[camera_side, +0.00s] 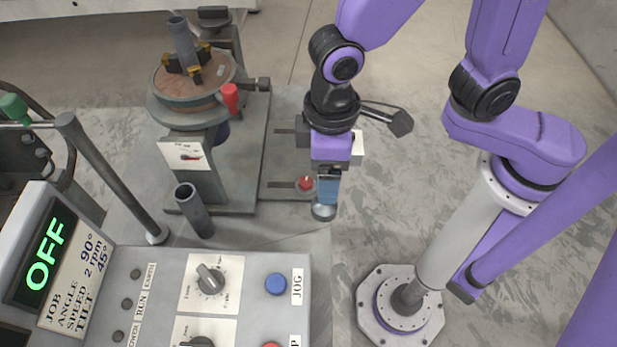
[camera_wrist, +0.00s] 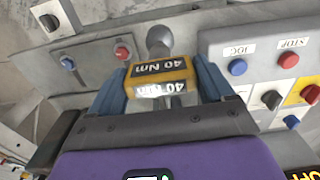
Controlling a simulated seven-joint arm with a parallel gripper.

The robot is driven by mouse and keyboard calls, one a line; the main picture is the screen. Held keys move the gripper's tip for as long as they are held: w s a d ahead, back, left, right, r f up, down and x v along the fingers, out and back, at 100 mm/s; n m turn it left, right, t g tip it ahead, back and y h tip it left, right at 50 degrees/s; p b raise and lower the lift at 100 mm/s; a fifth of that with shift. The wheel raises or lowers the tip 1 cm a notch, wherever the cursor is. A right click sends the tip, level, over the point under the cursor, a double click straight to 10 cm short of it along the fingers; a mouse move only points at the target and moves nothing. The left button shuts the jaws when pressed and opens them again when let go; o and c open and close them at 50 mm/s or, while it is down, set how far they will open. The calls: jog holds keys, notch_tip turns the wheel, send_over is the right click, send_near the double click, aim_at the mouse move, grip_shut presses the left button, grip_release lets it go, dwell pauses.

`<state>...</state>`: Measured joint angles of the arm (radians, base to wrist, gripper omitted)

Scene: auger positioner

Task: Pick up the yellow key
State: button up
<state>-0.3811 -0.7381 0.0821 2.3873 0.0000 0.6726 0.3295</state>
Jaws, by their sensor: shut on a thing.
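In the side view my gripper (camera_side: 328,190) points down, right of the grey machine base. A grey rounded end shows below the fingertips there. The yellow body of the key is hidden by the fingers in that view.
A positioner with a round table (camera_side: 190,100) and chuck holding a grey pipe stands at the back left. A loose grey tube (camera_side: 195,210) stands left of my gripper. A control panel (camera_side: 245,262) reading OFF fills the front left. A red button (camera_side: 305,183) sits close left of my gripper.

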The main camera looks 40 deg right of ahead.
jog(key=s+d+r, duration=0.5)
jog(key=s+d, duration=0.1)
jog(key=d, duration=0.1)
jog(key=shift+d, duration=0.15)
jog(key=w+a+f, duration=0.1)
jog(key=w+f, duration=0.1)
jog(key=w, duration=0.6)
jog(key=w+a+f, duration=0.2)
jog(key=w, duration=0.5)
jog(key=shift+w+f, duration=0.15)
jog(key=shift+w, duration=0.25)
jog(key=shift+f, duration=3.55)
jog(key=o, duration=0.5)
jog(key=c, duration=0.9)
jog(key=shift+o, duration=0.2)
